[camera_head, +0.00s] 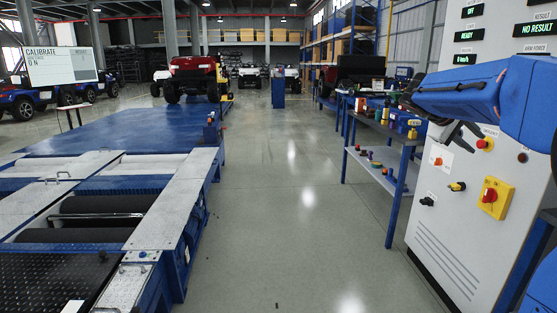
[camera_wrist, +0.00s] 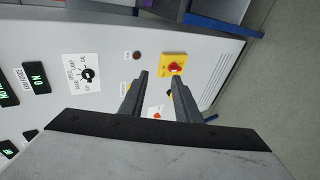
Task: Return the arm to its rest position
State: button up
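My arm's blue link reaches in from the right in the head view, in front of the white control cabinet (camera_head: 470,240). My gripper (camera_head: 456,136) shows as dark fingers below the blue link, close to the cabinet face. In the wrist view my gripper (camera_wrist: 160,76) has its two dark fingers apart with a clear gap between them. The gap is empty; the cabinet face shows through it. The cabinet (camera_wrist: 110,30) fills much of the wrist view, with a black rotary selector (camera_wrist: 88,73) and a red knob on a yellow plate (camera_wrist: 174,66).
A blue-framed shelf table (camera_head: 395,185) with small tools stands left of the cabinet. The roller bed (camera_head: 165,225) lies at left, with a screen reading CALIBRATE (camera_head: 62,66) behind. The grey floor (camera_head: 290,210) between them is clear. A red vehicle (camera_head: 195,78) stands further back.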

jog(key=s+a+f+y, duration=0.4)
jog(key=s+a+f, duration=0.5)
jog(key=s, duration=0.3)
jog(key=s+a+f+m+t+y, duration=0.1)
jog(key=s+a+f+y, duration=0.2)
jog(key=s+a+f, duration=0.6)
jog(key=s+a+f+m+y, duration=0.1)
jog(key=s+a+f+y, duration=0.3)
jog(key=s+a+f, duration=0.5)
jog(key=s, duration=0.5)
jog(key=shift+s+a+t+y, duration=0.3)
jog(key=shift+t, duration=0.1)
jog(key=shift+r, duration=0.1)
